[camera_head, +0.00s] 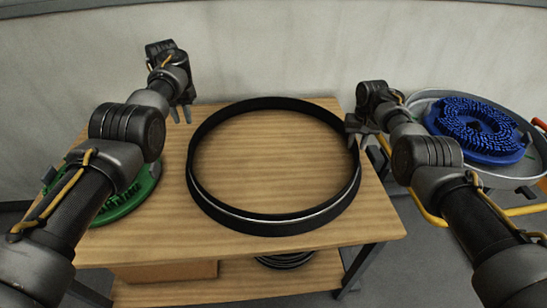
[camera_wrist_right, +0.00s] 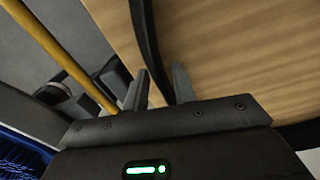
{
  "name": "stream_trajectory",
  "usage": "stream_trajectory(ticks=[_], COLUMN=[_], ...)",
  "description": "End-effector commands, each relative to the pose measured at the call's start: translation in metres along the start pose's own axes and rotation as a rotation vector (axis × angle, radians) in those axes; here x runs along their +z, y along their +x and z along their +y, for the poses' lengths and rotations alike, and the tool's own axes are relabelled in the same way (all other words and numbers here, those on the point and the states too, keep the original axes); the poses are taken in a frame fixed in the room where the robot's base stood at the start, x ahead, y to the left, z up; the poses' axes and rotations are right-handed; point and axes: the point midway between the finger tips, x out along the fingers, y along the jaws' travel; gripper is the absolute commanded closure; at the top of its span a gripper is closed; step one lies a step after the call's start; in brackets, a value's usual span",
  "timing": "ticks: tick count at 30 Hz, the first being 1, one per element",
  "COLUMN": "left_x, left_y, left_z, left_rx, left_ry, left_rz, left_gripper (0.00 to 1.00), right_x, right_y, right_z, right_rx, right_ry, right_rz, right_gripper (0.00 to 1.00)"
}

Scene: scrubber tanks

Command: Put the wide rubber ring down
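My right gripper (camera_head: 355,140) is at the ring's right rim. In the right wrist view the ring's wall (camera_wrist_right: 149,42) runs between the fingertips (camera_wrist_right: 162,80); a gap shows beside the left finger, so the gripper looks open around the wall. My left gripper (camera_head: 182,114) is open and empty, above the table's back left, apart from the ring.
The wooden table (camera_head: 240,250) has bare room in front of the ring. A green round brush (camera_head: 135,195) lies at the left, partly behind my left arm. A blue brush (camera_head: 475,125) sits in a grey pan on a yellow-framed cart at the right. A wall stands behind.

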Motion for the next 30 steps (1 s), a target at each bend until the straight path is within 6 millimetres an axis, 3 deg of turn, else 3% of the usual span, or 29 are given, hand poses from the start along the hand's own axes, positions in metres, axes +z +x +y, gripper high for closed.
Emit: stream_trajectory(ticks=[11, 24, 30], left_x=[0.000, 0.000, 0.000], left_y=[-0.008, -0.007, -0.007], left_z=[0.000, 0.000, 0.000], left_rx=[0.000, 0.000, 0.000], left_ry=[0.000, 0.000, 0.000], left_rz=[0.001, 0.001, 0.001], left_gripper=[0.73, 0.73, 0.73], right_x=[-0.001, 0.000, 0.000], right_y=[-0.008, -0.093, -0.115], right_z=[-0.001, 0.000, 0.000], right_rx=[-0.002, -0.001, -0.001], right_ry=[-0.002, 0.000, -0.001], right_rz=[0.002, 0.002, 0.002], right_gripper=[0.73, 0.73, 0.73])
